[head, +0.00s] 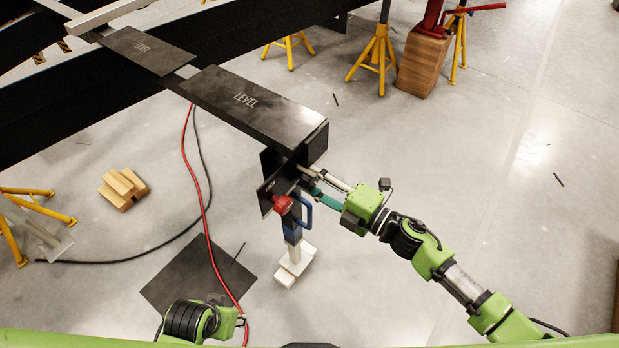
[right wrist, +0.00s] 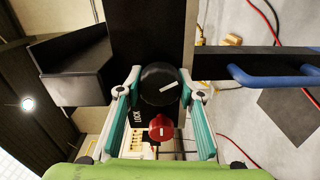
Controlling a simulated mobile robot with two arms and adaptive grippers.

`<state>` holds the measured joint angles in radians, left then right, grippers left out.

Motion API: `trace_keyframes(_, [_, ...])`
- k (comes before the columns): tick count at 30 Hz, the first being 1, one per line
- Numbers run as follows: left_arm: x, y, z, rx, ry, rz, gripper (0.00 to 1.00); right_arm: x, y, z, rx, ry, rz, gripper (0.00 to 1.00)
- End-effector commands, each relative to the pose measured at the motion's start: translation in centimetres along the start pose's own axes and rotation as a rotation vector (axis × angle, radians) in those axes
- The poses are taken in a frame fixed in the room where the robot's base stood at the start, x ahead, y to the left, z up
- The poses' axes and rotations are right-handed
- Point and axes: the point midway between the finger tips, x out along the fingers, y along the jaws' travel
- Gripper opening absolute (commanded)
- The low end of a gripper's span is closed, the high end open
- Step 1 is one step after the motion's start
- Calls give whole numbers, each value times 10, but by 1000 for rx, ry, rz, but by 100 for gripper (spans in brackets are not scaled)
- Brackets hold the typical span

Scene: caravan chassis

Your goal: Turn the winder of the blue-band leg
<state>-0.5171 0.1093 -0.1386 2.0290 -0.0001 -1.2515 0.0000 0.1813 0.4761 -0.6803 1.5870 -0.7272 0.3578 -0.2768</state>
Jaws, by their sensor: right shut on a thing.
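The leg (head: 292,234) stands under the end of the black chassis beam, with a dark blue band and a blue handle (head: 303,214). The handle also shows at the right of the right wrist view (right wrist: 275,76). A black round winder knob (right wrist: 158,86) with a white mark sits on the dark plate. My right gripper (head: 306,174) is shut on the knob, one finger on each side. A red knob (head: 282,204) sits nearby, by the word LOCK; it also shows in the right wrist view (right wrist: 161,128). My left gripper (head: 228,322) shows only partly, its fingers hidden.
Plates marked LEVEL (head: 245,103) lie on the beam. A red cable (head: 202,208) and a black cable cross the floor, near stacked wood blocks (head: 122,188) and a dark floor mat (head: 190,277). Yellow stands (head: 378,58) are behind.

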Motion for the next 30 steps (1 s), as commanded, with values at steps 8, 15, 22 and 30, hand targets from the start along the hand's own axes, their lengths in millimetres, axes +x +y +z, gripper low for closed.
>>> trace_keyframes(8, [-2, -1, -3, 0, 6, -1, 40, 0, -1, -1, -2, 1, -2, 13])
trace_keyframes(15, [-1, -1, -4, 1, 8, -2, 40, 0, -1, 0, -1, 1, -2, 52])
trace_keyframes(22, [1, -2, -4, 4, 6, -4, 40, 0, -1, 0, -1, 0, -1, 52])
trace_keyframes(30, [0, -1, -4, 2, 6, -2, 40, -32, -2, 0, 0, -2, -5, 52])
